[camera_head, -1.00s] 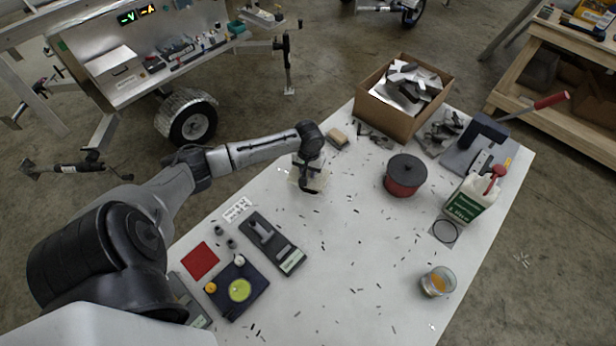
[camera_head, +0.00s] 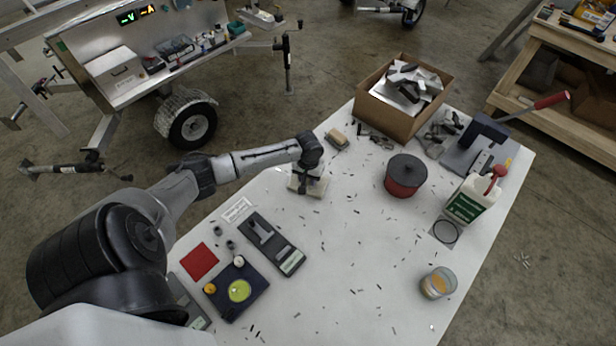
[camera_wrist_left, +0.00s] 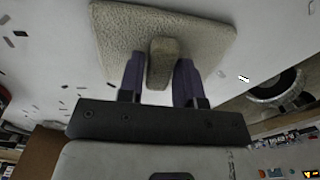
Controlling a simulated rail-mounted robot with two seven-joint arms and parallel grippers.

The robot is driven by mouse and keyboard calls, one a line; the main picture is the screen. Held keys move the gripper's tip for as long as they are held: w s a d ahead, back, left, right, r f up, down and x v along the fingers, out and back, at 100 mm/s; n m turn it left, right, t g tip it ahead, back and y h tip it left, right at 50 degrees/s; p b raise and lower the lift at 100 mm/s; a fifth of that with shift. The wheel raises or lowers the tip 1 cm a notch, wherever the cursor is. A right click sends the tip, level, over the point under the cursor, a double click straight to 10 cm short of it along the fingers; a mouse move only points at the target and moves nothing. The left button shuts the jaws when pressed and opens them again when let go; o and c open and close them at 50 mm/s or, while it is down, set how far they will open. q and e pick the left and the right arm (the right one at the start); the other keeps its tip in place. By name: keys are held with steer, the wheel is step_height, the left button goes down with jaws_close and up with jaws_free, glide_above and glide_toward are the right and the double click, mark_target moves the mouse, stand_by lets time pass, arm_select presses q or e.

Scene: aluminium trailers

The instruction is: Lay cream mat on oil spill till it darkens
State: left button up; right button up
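The cream mat (camera_head: 318,192) is at the upper left part of the white table, under my left gripper (camera_head: 306,186). In the left wrist view the mat (camera_wrist_left: 108,32) is a rough beige pad with a raised grip block. The two fingers of my left gripper (camera_wrist_left: 160,72) are on either side of that block and look closed on it. The mat appears to be at or very near the tabletop; contact is hard to tell. No oil spill can be made out; the area under the mat is hidden. My right gripper is not in view.
On the table (camera_head: 340,270) are a red pot (camera_head: 404,180), an open carton of metal scraps (camera_head: 395,120), a wood-backed brush (camera_head: 337,139), a white jug (camera_head: 468,203), a glass (camera_head: 438,283) and a dark tray (camera_head: 250,300). Small dark shavings lie scattered. The centre is mostly free.

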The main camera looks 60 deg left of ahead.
arm_select(q)
steer(key=o, duration=0.3)
